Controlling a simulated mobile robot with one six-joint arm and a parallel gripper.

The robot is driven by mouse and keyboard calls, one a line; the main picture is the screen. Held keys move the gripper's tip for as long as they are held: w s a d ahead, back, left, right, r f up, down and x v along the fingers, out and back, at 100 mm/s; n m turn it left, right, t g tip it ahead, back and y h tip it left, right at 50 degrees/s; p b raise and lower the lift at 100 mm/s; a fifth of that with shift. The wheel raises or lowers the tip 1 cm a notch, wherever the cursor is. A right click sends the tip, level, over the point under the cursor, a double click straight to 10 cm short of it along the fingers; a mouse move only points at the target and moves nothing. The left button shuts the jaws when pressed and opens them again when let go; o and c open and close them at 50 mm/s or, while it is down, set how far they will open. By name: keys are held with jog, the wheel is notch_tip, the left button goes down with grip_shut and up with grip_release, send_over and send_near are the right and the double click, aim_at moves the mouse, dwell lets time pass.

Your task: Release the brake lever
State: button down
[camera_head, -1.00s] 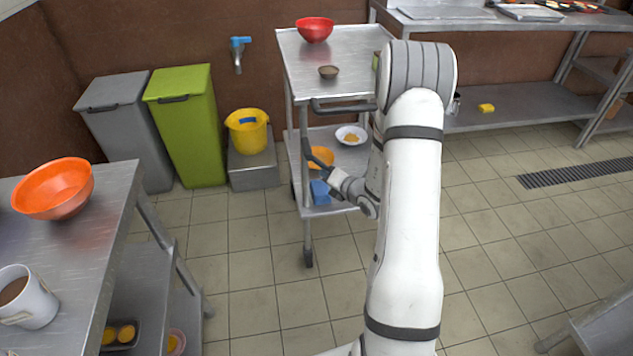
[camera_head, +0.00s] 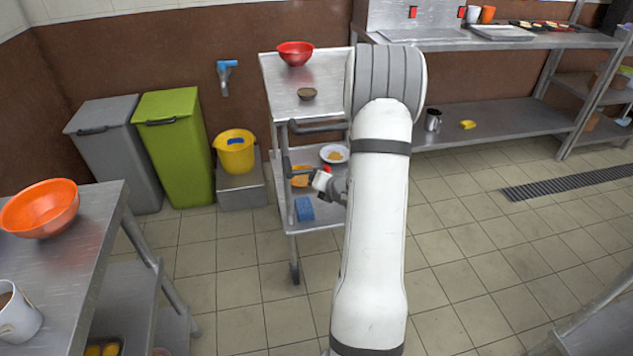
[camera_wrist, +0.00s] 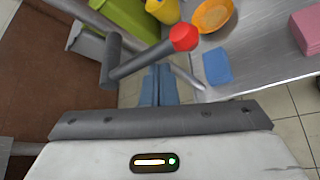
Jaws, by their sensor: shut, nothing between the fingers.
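The brake lever (camera_wrist: 146,60) is a dark grey bar with a red knob (camera_wrist: 183,37) at one end and a dark crosspiece at the other. My gripper (camera_wrist: 157,70) is shut and empty. In the wrist view its fingertips lie just below the bar, between crosspiece and knob; whether they touch it I cannot tell. In the head view my arm reaches down in front of the cart and hides part of it.
The cart's lower shelf holds a blue sponge (camera_head: 304,209), an orange bowl (camera_head: 301,176) and a white bowl (camera_head: 334,154). Green (camera_head: 175,145) and grey (camera_head: 115,155) bins and a yellow bucket (camera_head: 235,152) stand left. A table (camera_head: 95,240) is at the near left. Floor before the cart is clear.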

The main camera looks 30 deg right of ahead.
jog(key=shift+s+r, duration=0.1)
jog(key=shift+r, duration=0.25)
dwell(0.4)
notch_tip(320, 180, down, 5)
jog(key=s+b, duration=0.1)
jog(key=b, duration=0.3)
jog(key=s+a+r+p, duration=0.2)
jog(key=s+a+r, duration=0.1)
jog(key=s+r, duration=0.3)
jog(key=shift+s, duration=1)
